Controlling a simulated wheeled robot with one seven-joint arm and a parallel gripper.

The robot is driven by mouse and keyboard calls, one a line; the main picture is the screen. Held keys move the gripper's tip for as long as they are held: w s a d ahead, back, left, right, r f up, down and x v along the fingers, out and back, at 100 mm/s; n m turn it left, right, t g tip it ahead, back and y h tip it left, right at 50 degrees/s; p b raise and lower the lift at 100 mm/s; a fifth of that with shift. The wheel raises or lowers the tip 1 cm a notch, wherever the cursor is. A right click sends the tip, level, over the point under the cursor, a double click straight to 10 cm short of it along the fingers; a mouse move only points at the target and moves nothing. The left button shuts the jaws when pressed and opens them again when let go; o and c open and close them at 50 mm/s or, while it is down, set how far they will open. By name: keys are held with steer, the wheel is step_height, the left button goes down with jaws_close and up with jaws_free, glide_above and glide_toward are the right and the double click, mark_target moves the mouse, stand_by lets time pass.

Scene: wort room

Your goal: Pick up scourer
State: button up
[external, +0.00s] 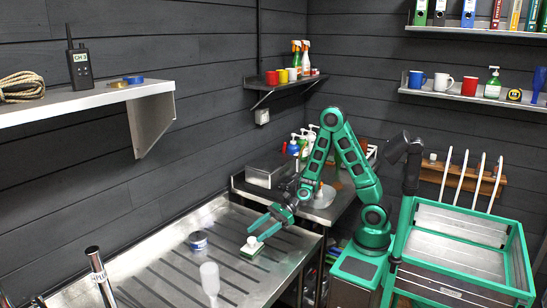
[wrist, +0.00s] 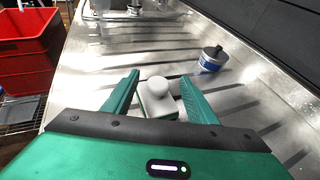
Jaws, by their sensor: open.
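In the wrist view the scourer (wrist: 157,98) sits between the two green fingers of my gripper (wrist: 160,76), with visible space on both sides.
A pale bottle (external: 210,279) stands nearer the front. A red crate (wrist: 28,55) lies beyond the drainboard's edge.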

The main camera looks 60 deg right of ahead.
mark_target(245, 248)
step_height(245, 248, down, 2)
steer(key=shift+a, duration=0.1)
steer(key=shift+x, duration=3.7)
steer(key=shift+c, duration=0.7)
steer(key=c, duration=1)
